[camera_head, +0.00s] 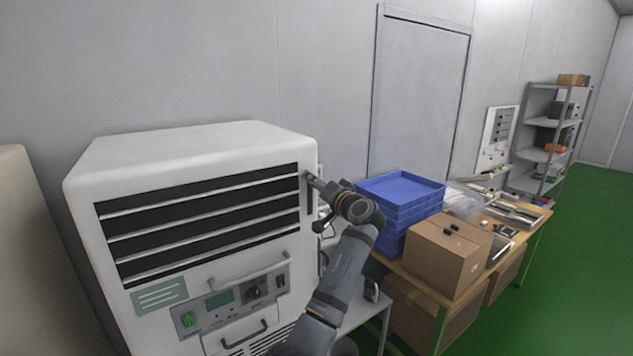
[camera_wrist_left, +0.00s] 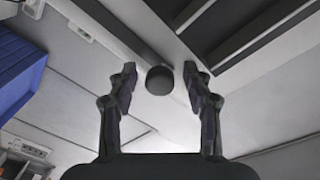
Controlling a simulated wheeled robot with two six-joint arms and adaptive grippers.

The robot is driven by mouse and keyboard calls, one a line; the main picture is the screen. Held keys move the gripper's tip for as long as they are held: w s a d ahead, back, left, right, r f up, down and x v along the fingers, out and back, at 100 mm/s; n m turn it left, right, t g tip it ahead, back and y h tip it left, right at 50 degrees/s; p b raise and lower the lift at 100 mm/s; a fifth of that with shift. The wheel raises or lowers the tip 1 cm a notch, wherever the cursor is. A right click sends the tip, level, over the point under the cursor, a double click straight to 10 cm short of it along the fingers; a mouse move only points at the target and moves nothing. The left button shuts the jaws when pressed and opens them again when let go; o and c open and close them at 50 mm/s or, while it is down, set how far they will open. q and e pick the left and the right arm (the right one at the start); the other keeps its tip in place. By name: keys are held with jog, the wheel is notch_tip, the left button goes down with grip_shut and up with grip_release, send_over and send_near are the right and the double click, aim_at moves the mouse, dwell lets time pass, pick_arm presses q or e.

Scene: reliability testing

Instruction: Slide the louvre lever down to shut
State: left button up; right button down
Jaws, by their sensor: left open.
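The louvre (camera_head: 205,225) is on the front of a white cabinet. Its tilted slats show wide dark gaps between them. A narrow vertical slot (camera_head: 309,198) runs beside its right edge. My left gripper (camera_head: 316,184) is at the upper part of this slot and partly hides it. In the left wrist view the dark round lever knob (camera_wrist_left: 160,80) is between the two fingertips, with a visible gap on each side. The fingers are open. In the head view the knob cannot be made out clearly behind the gripper. My right gripper is not in view.
A control panel (camera_head: 231,303) with a handle bar sits below the louvre. Blue crates (camera_head: 402,190) and a cardboard box (camera_head: 440,262) stand on a bench to the right. A shelf rack (camera_head: 530,135) is farther back. Green floor is free at the right.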

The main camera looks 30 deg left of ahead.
aim_at(311, 210)
pick_arm(q)
jog(key=shift+c, duration=0.4)
grip_shut()
jog(key=shift+f, duration=0.15)
notch_tip(311, 210, down, 10)
jog(key=b, duration=0.9)
jog(key=shift+b, duration=0.35)
jog(key=shift+r, duration=0.2)
jog(key=shift+o, duration=0.4)
grip_release()
